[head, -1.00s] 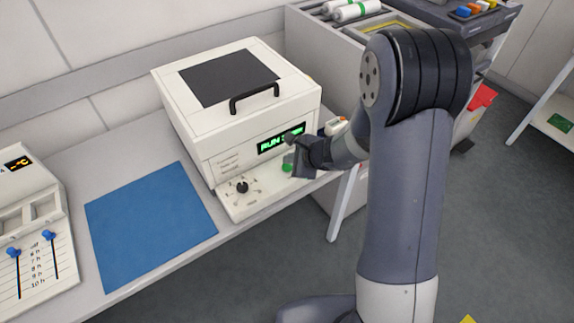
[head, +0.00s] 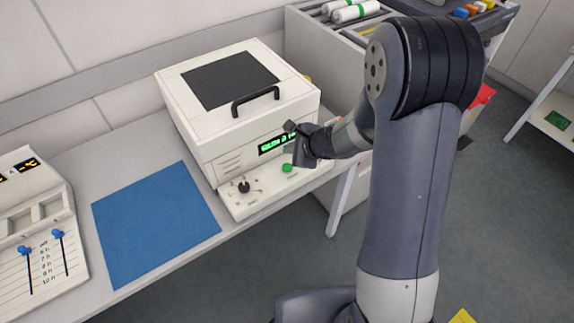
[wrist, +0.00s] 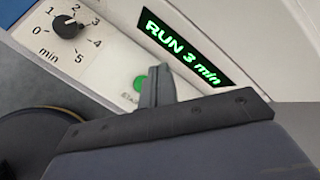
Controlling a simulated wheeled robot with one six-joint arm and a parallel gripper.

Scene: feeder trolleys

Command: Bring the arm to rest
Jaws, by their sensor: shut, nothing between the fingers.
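My gripper (head: 296,147) is shut and empty in front of the white machine's front panel, close to its green button (head: 288,168). In the wrist view my gripper (wrist: 157,88) shows at the middle, with the green button (wrist: 140,83) just beside its fingers. I cannot tell whether they touch. The machine (head: 215,145) has a closed lid with a black handle (head: 256,101). Its display (wrist: 183,49) reads "RUN 3 min" in green. The black dial (wrist: 66,27) points near 2 to 3. My arm reaches in from the right in the head view.
A blue mat (head: 155,225) lies on the bench left of the machine. A white unit with blue sliders (head: 40,240) stands at the far left. A grey trolley (head: 330,50) with white rolls is behind on the right. Open floor lies in front of the bench.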

